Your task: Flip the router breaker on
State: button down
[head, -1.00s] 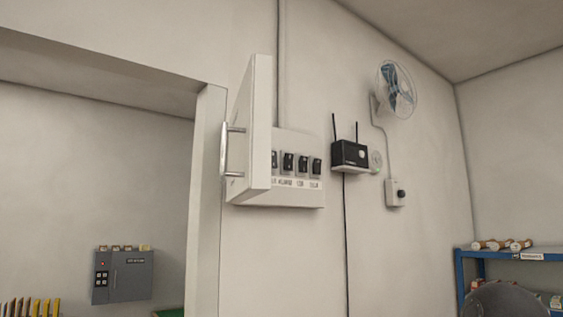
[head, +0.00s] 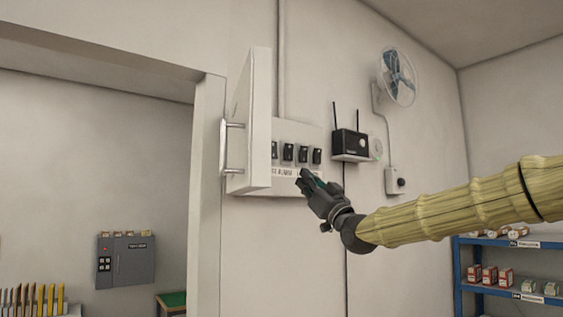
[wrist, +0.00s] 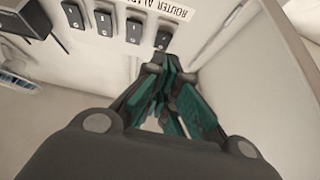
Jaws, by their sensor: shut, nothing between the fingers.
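The open breaker panel (head: 312,133) is on the wall, with a row of several dark switches. In the head view its door partly covers the left end. In the wrist view the switch nearest the door (wrist: 163,38) sits beside a white label strip (wrist: 182,11). I cannot tell which way the levers are set. My gripper (head: 303,178) is shut and empty, in front of the panel's lower edge. Its fingertips (wrist: 165,62) appear close to the door-end switch; contact cannot be told.
The panel door (head: 250,130) with its handle (head: 224,146) stands out from the wall on the left. A router (head: 350,144) on a shelf and a fan (head: 397,75) are mounted to the right. A blue shelf unit (head: 510,242) stands at the lower right.

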jog(key=r, duration=0.1)
jog(key=s+r, duration=0.1)
jog(key=r, duration=0.1)
jog(key=shift+d+r+y, duration=0.1)
jog(key=shift+d+y, duration=0.1)
jog(key=shift+y, duration=0.1)
jog(key=p, duration=0.8)
send_near(274, 147)
notch_tip(274, 147, up, 4)
jog(key=w+a, duration=0.1)
jog(key=shift+w+a+f+p, duration=0.5)
jog(key=shift+w+a+p, duration=0.15)
jog(key=shift+w+p, duration=0.2)
jog(key=shift+f+b, duration=0.2)
jog(key=shift+b, duration=0.35)
